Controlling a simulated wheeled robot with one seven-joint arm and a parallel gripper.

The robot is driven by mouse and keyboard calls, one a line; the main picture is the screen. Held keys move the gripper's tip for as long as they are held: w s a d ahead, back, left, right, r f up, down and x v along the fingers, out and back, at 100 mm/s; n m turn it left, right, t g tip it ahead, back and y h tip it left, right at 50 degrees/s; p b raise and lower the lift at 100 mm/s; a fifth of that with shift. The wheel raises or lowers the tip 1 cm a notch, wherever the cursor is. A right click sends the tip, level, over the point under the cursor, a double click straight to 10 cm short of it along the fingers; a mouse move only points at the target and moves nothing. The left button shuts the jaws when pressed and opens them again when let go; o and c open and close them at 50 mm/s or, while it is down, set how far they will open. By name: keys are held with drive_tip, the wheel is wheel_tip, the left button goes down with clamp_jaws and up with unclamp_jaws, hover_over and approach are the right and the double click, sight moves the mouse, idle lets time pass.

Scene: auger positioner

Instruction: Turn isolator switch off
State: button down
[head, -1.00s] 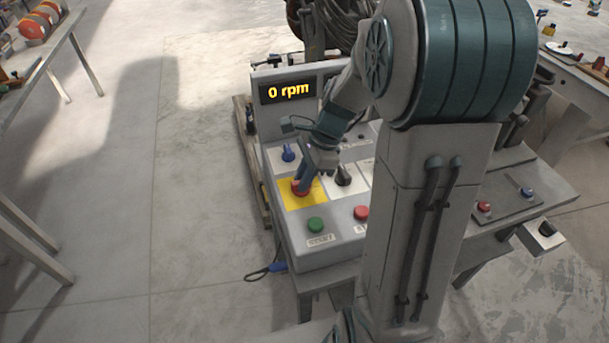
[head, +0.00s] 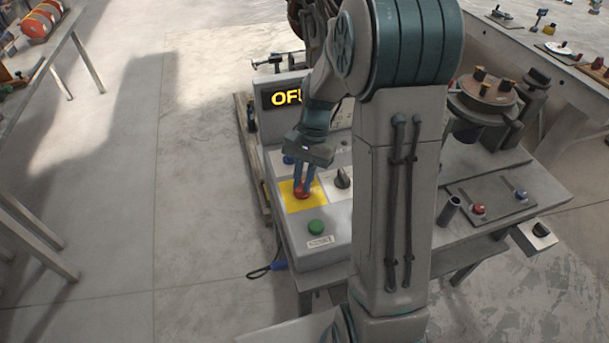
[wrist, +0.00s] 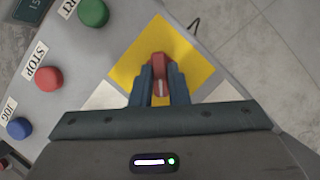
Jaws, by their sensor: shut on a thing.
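The isolator switch is a red handle (wrist: 160,72) on a yellow square plate (wrist: 135,68) of the grey control panel. It also shows in the head view as a red handle (head: 302,194) on the yellow plate (head: 319,200). My gripper (wrist: 160,88) is shut on the red handle, one finger on each side, and my gripper (head: 303,184) points down onto it in the head view. The display (head: 282,98) shows yellow letters that read "OF", the rest hidden behind my arm.
A green button (head: 316,227) and a black knob (head: 343,178) sit close beside the yellow plate. The wrist view shows a red STOP button (wrist: 48,78) and a blue JOG button (wrist: 19,128). A bench with a round fixture (head: 485,92) stands to the right.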

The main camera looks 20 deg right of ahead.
drive_tip(key=n, duration=0.2)
drive_tip(key=n+h+p, duration=0.1)
drive_tip(key=n, duration=0.1)
drive_tip(key=shift+w+a+n+g+h, duration=0.1)
drive_tip(key=shift+a+n+g+h, duration=0.05)
drive_tip(key=shift+n+g+h, duration=0.2)
drive_tip(key=shift+a+n+h, duration=0.1)
drive_tip(key=shift+n+h, duration=0.65)
drive_tip(key=shift+n, duration=1.1)
drive_tip(key=c, duration=1.4)
unclamp_jaws()
drive_tip(key=shift+r, duration=0.1)
drive_tip(key=v, duration=1.3)
drive_tip(key=shift+w+r, duration=0.2)
drive_tip(key=shift+w, duration=0.15)
